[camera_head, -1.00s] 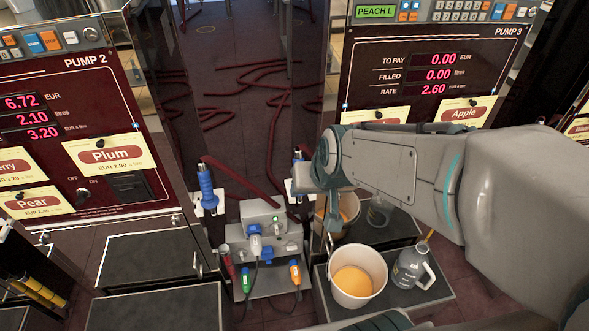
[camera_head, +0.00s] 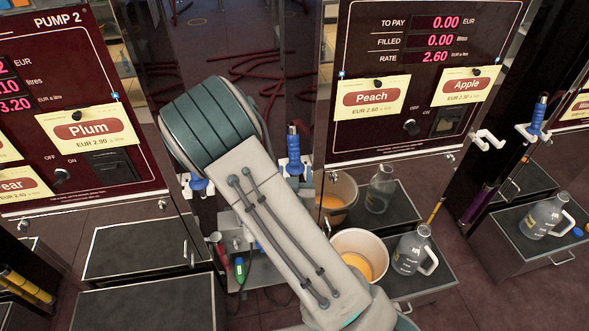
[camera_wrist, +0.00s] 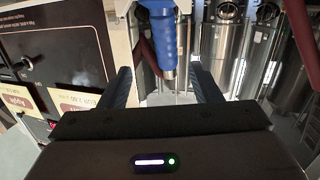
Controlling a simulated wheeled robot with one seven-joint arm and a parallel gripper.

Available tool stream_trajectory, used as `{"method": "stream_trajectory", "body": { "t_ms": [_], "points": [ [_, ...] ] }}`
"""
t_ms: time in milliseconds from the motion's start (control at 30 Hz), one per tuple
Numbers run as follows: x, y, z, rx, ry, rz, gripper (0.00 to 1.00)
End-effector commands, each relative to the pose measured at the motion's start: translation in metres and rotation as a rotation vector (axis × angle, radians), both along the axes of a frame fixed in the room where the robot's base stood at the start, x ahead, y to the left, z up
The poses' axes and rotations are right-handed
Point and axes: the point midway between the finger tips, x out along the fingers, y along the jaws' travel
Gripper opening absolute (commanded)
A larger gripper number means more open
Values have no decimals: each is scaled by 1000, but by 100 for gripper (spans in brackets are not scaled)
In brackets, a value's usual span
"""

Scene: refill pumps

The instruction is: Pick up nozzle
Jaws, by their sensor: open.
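In the wrist view, a blue nozzle (camera_wrist: 161,38) with a grey metal lower end hangs upright, between the two dark fingers of my gripper (camera_wrist: 159,70). The fingers are apart, and I see no clear contact with it. Its top is cut off by the frame. In the head view, one blue nozzle (camera_head: 293,152) stands at the left side of Pump 3. Another (camera_head: 201,187) shows partly below my arm, beside Pump 2. A third (camera_head: 538,119) hangs at the far right. My gripper's fingers are hidden there, and I cannot tell which nozzle is between them.
A white bucket (camera_head: 352,243) with orange liquid and a clear jug (camera_head: 411,252) stand on a step below Pump 3 (camera_head: 400,93). A grey box (camera_head: 236,218) with a green-handled connector (camera_head: 240,268) is partly behind my arm. Dark red hoses (camera_head: 272,72) lie on the floor behind.

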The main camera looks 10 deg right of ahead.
Motion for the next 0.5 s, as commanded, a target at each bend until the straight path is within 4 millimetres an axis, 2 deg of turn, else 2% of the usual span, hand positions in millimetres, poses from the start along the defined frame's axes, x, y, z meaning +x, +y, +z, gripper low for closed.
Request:
{"method": "stream_trajectory", "body": {
  "t_ms": [233,467,500],
  "points": [
    [1,4,-2,-68,-82,27,57],
    [25,-2,-4,-67,-86,27,57],
    [34,-5,1,-71,-83,28,57]
  ]
}}
